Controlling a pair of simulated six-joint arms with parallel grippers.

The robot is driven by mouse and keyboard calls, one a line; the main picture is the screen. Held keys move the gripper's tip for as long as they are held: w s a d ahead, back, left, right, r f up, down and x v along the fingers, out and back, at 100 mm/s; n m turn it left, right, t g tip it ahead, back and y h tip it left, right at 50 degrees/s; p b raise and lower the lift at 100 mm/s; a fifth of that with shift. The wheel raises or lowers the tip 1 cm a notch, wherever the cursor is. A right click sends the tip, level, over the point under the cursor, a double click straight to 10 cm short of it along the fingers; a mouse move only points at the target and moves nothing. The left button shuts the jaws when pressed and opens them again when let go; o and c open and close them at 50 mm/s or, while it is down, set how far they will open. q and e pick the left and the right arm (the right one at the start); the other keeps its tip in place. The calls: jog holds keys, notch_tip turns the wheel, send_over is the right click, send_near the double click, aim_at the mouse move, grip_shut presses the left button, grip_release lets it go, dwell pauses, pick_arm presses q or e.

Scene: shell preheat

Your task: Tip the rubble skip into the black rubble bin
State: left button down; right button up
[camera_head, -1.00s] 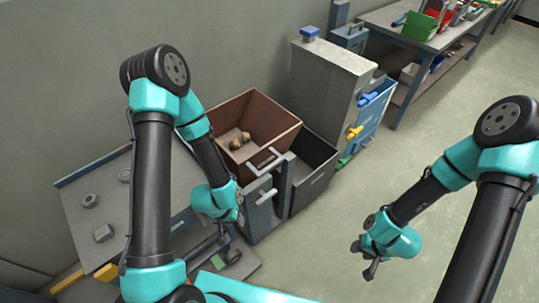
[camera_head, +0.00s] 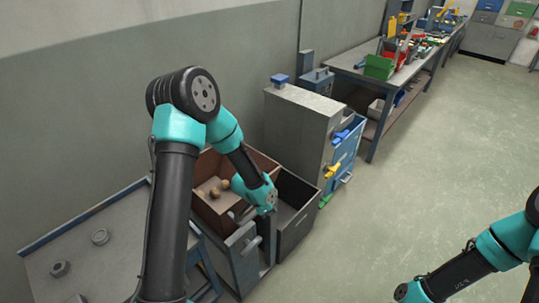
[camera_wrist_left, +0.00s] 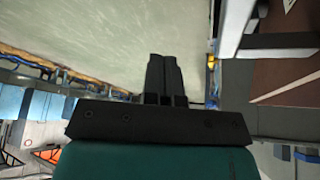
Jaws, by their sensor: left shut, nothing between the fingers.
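The rubble skip is an open brown box (camera_head: 209,206) in the head view, upright, with a few tan lumps of rubble (camera_head: 215,190) inside. The black rubble bin (camera_head: 296,231) stands against its right side, dark and open at the top. My left gripper (camera_head: 266,208) is at the skip's right front side, near the pale handle, and partly hides it. Its fingers are hard to make out there. In the left wrist view the fingers (camera_wrist_left: 163,62) are together and empty, with brown skip wall (camera_wrist_left: 285,82) at the right, apart from them. My right gripper is out of frame.
A grey cabinet (camera_head: 297,125) with blue and yellow handles stands behind the bin. A grey unit with a pale handle (camera_head: 250,246) stands in front of the skip. A grey bench (camera_head: 125,250) lies at left.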

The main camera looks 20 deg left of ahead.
aim_at(260, 156)
pick_arm(q)
jog(key=w+a+r+n, duration=0.1)
jog(key=w+a, duration=0.2)
jog(key=w+a+r+n+t+y, duration=0.1)
jog(key=w+a, duration=0.2)
jog(key=a, duration=0.1)
jog(key=w+a+r+n+t, duration=0.1)
jog(key=w+a, duration=0.3)
jog(key=shift+w+r, duration=0.1)
jog(key=shift+r, duration=0.05)
jog(key=w+a+r+n+t, duration=0.2)
jog(key=w+a+r, duration=0.5)
jog(key=a, duration=0.3)
jog(key=shift+w+n+y, duration=0.3)
jog(key=shift+w+n, duration=0.1)
jog(key=shift+w, duration=0.05)
jog(key=shift+f, duration=0.1)
jog(key=x, duration=1.2)
jog(key=shift+w+d, duration=0.15)
jog(key=shift+w, duration=0.35)
jog(key=shift+w+d+f, duration=0.15)
jog(key=shift+w+f, duration=0.15)
jog(key=shift+w, duration=0.2)
